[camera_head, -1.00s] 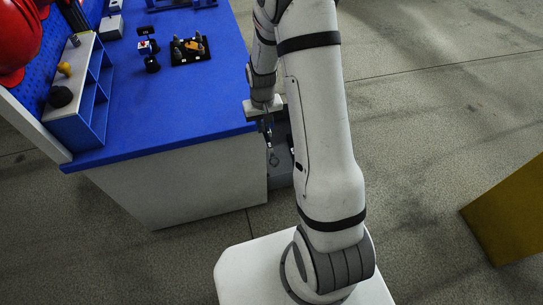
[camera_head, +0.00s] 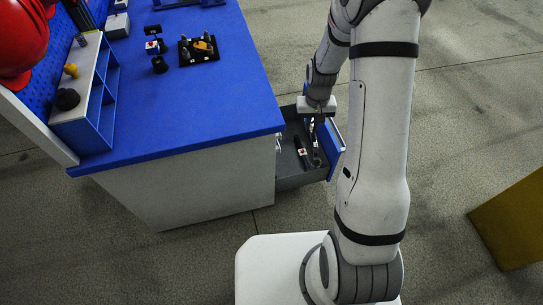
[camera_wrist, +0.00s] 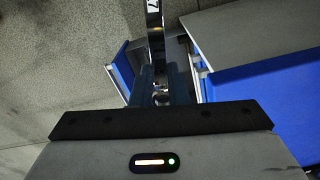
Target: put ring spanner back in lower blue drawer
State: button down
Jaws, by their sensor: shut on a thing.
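The ring spanner (camera_head: 316,157) is a slim metal tool hanging below my gripper (camera_head: 317,122). The open drawer (camera_head: 290,182) is grey inside with a blue front (camera_head: 337,148), at the right end of the bench. The spanner's lower end is over or inside this drawer; I cannot tell whether it touches the bottom. The blue front also shows in the wrist view (camera_wrist: 120,68).
A dark object with a red and white mark (camera_head: 302,152) lies in the drawer. The blue-topped bench (camera_head: 215,105) carries a shelf unit (camera_head: 98,105), a black fixture plate (camera_head: 198,50) and small parts. A yellow block (camera_head: 510,215) stands at far right. The floor between is clear.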

aim_at(290, 170)
jog(key=z, duration=0.1)
jog(key=i, duration=1)
jog(key=u, duration=0.1)
